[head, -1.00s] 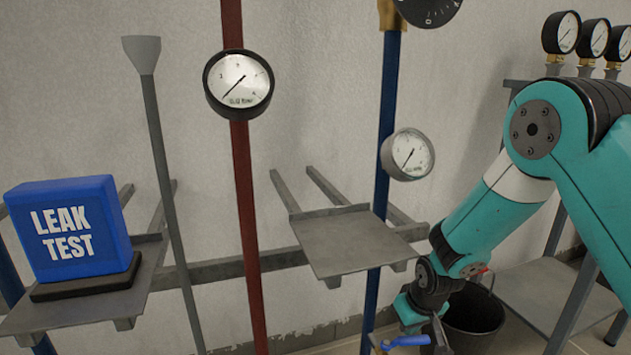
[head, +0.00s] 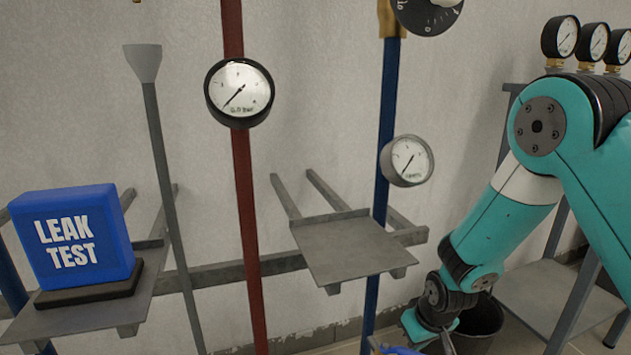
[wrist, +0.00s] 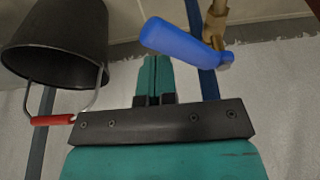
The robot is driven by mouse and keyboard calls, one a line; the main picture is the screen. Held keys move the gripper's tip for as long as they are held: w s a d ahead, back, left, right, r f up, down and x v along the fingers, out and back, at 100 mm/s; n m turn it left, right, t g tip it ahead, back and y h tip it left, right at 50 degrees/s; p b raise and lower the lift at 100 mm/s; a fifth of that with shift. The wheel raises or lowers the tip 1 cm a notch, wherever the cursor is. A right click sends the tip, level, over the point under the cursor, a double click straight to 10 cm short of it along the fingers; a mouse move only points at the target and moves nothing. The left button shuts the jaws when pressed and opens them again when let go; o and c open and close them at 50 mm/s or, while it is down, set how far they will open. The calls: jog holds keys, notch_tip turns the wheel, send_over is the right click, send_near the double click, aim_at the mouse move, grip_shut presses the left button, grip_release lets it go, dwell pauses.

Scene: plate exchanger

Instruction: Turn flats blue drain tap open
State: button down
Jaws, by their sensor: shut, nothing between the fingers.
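The blue drain tap handle (wrist: 185,42) shows in the wrist view as a rounded lever, joined at its right end to a brass valve body (wrist: 216,20) on a blue pipe. In the head view only a sliver of the blue handle (head: 402,351) shows at the bottom edge. My gripper (wrist: 153,62) is shut and empty. Its teal fingertips are just beside the free left end of the handle in the wrist view; I cannot tell if they touch it. In the head view the fingers are out of sight below the frame.
A black bucket (wrist: 55,40) with a red-gripped wire handle is left of my fingers in the wrist view. In the head view, a grey shelf (head: 350,250) juts from the wall above the tap. A blue leak test box (head: 75,238) stands on the left shelf.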

jog(key=shift+s, duration=0.35)
jog(key=shift+s+a, duration=0.2)
jog(key=shift+s, duration=0.75)
jog(key=shift+s+p, duration=0.1)
jog(key=shift+p, duration=0.2)
jog(key=shift+s+a, duration=0.45)
jog(key=shift+s, duration=0.25)
jog(key=shift+s+a, duration=0.1)
jog(key=shift+d+p, duration=0.4)
jog(key=shift+p, duration=0.15)
